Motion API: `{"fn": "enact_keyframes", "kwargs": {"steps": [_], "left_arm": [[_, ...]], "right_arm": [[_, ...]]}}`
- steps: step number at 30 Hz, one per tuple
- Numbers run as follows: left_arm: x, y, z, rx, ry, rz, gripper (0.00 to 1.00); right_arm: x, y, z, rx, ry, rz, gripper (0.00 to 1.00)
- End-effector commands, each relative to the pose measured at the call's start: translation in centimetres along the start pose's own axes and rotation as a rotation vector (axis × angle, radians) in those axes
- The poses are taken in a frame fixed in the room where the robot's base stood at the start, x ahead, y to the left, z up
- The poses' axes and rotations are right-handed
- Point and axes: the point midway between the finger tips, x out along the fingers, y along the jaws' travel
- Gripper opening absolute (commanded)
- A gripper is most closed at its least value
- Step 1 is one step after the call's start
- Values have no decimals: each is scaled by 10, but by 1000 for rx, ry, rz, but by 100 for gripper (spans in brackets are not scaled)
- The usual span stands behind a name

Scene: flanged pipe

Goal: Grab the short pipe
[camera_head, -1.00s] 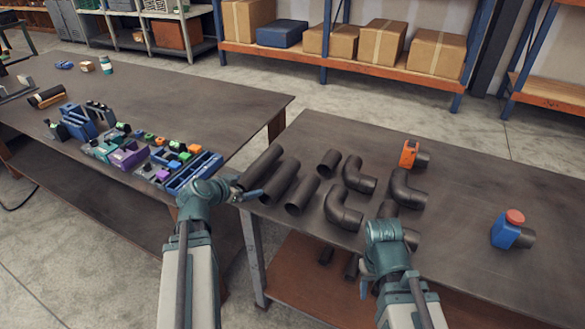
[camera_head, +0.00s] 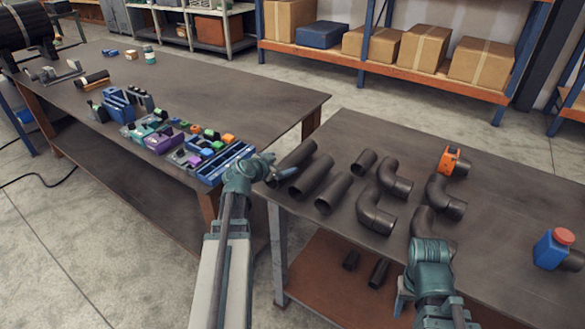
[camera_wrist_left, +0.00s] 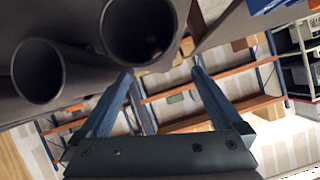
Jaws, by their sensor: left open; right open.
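A short dark pipe (camera_head: 365,162) lies on the right table, behind a row of longer dark pipes (camera_head: 295,161) (camera_head: 314,175) (camera_head: 334,192). My left gripper (camera_head: 282,174) is at the near end of the leftmost long pipe, left of the short pipe and apart from it. In the left wrist view its two fingers (camera_wrist_left: 163,74) are spread with nothing between them, and two round pipe openings (camera_wrist_left: 140,32) show close by; contact cannot be told. My right gripper (camera_head: 430,262) is over the front of the right table near the elbows; its fingertips are mostly hidden.
Dark elbow pipes (camera_head: 376,210) (camera_head: 447,197) lie right of the pipes. An orange-capped fitting (camera_head: 449,160) and a blue-and-red one (camera_head: 553,247) stand further right. More pipes (camera_head: 378,272) lie on the lower shelf. The left table (camera_head: 215,92) holds blue trays and coloured blocks.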

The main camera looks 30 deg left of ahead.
Motion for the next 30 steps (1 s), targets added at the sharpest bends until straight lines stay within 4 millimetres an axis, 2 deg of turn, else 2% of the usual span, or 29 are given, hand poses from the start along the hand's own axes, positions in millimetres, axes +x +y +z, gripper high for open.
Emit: {"fn": "enact_keyframes", "kwargs": {"steps": [1, 2, 11, 17, 21, 28, 30], "left_arm": [[10, 0, 2, 1, 0, 0, 100], [12, 0, 1, 1, 1, 0, 100], [21, 2, 2, 0, 1, 0, 100], [49, 7, 10, 2, 0, 2, 100], [65, 6, 8, 0, 1, 0, 100], [64, 6, 6, 0, 0, 0, 100], [64, 6, 6, 0, 0, 0, 89]], "right_arm": [[6, -1, 0, 0, 0, 0, 50], [7, -1, 0, 0, 0, 0, 50], [12, -1, -1, 0, 0, 0, 50], [32, -3, -2, 0, 0, 0, 50], [37, -4, -2, -1, 0, 0, 50], [35, -3, -2, -1, 0, 0, 50], [35, -3, -2, 0, 0, 0, 50]]}}
